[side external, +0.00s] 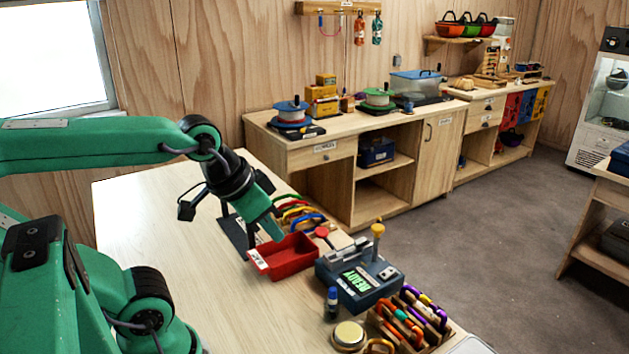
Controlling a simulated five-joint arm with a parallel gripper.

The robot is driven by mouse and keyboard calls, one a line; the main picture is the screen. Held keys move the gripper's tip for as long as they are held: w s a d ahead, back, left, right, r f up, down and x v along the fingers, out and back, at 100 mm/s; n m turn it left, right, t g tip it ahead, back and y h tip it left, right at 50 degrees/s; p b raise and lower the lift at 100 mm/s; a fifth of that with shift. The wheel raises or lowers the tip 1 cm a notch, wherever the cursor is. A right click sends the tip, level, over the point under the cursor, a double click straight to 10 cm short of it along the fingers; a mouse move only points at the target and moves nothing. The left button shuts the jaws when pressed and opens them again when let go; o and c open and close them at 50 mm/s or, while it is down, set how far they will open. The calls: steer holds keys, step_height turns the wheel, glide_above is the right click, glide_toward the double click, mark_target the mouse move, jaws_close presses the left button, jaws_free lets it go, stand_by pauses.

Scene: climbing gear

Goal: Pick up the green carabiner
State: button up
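My gripper (273,230) points down and to the right over the near bench, in front of a row of coloured carabiners. Its green fingers reach the back left edge of the red tray in the picture, and I cannot tell whether they touch anything. The finger gap is not clear from this side. Of the carabiners, a yellow one (297,209) and a blue one (310,220) show as curved arcs, with red among them.
The red tray (268,272) looks empty. A blue device marked READY (345,296), a small blue bottle (332,304), a round tin (349,335) and a wooden rack of coloured gear (397,335) stand to the right. The bench's left part (150,215) is clear.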

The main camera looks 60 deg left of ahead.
steer(key=o, duration=0.5)
steer(key=shift+o, duration=0.2)
steer(key=shift+w+r, duration=0.1)
